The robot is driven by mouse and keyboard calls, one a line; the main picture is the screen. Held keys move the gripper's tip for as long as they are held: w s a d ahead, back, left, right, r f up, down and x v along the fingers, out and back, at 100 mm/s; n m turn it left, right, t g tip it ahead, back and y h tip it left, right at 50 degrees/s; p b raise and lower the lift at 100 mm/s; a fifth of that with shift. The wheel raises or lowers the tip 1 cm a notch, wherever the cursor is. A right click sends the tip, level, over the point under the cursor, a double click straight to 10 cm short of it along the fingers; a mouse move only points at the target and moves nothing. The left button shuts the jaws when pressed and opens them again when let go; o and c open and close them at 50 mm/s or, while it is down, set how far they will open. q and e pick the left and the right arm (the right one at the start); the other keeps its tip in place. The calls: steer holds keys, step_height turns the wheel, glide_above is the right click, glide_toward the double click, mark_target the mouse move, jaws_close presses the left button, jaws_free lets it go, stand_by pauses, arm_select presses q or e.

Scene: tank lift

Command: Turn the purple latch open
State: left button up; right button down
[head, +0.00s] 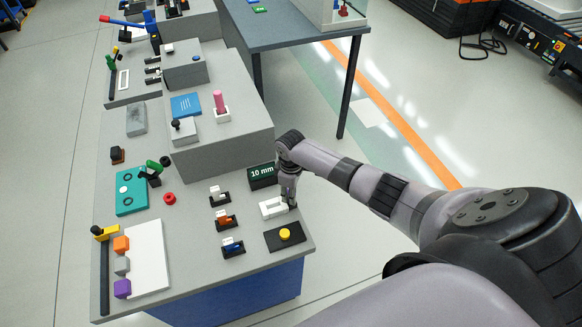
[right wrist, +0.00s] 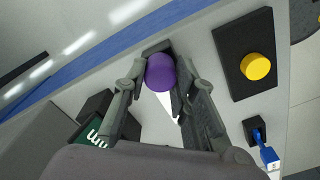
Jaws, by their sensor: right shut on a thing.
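My right gripper (head: 289,200) points down at the right part of the grey bench, beside a white U-shaped piece (head: 270,208). In the right wrist view my right gripper (right wrist: 158,88) has its two fingers on either side of a rounded purple piece, the purple latch (right wrist: 160,72), and is shut on it. Something white shows below the purple piece between the fingers. In the head view the gripper hides the purple latch. How far the latch is turned cannot be told. My left gripper is not in view.
A black plate with a yellow button (head: 285,234) lies close to the gripper. A "10 mm" block (head: 262,176) stands behind. Several small black-based latches, one with a blue part (head: 232,246), stand to the left.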

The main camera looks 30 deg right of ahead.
steer(key=shift+m, duration=0.6)
steer(key=c, duration=1.3)
jaws_free()
steer(key=shift+r, duration=0.15)
step_height(320, 180, up, 12)
steer(key=shift+f, duration=0.2)
